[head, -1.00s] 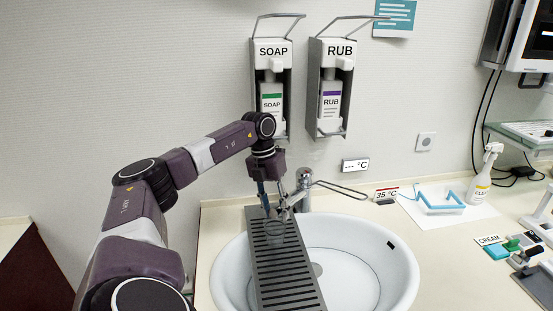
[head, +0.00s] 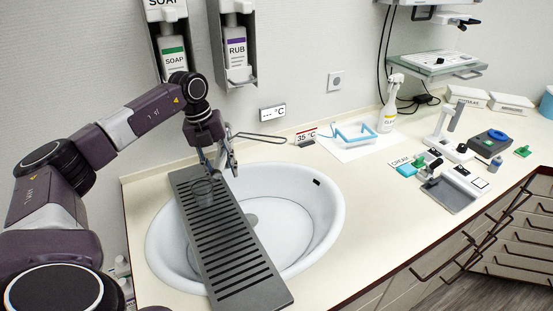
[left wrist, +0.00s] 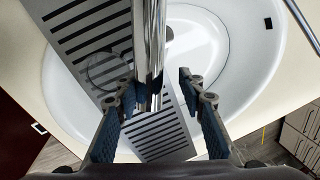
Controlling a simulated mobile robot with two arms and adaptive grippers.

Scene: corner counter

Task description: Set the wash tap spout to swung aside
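The chrome wash tap (head: 229,158) stands at the back of the white basin, with a long wire lever (head: 262,137) reaching right. In the head view its spout is mostly hidden behind my gripper. In the left wrist view the spout (left wrist: 149,45) runs down the middle, between my fingers. My left gripper (head: 213,168) is at the tap, pointing down. In the left wrist view its fingers (left wrist: 157,88) are apart, one on each side of the spout; the left finger is closer to it. I cannot tell whether it touches. My right gripper is not in view.
A grey slatted rack (head: 240,262) lies across the basin (head: 300,235). A clear glass (head: 202,191) stands on it, close to my left gripper. SOAP (head: 174,58) and RUB (head: 236,50) dispensers hang above. A spray bottle (head: 391,105) and blue-framed tray (head: 355,134) stand right.

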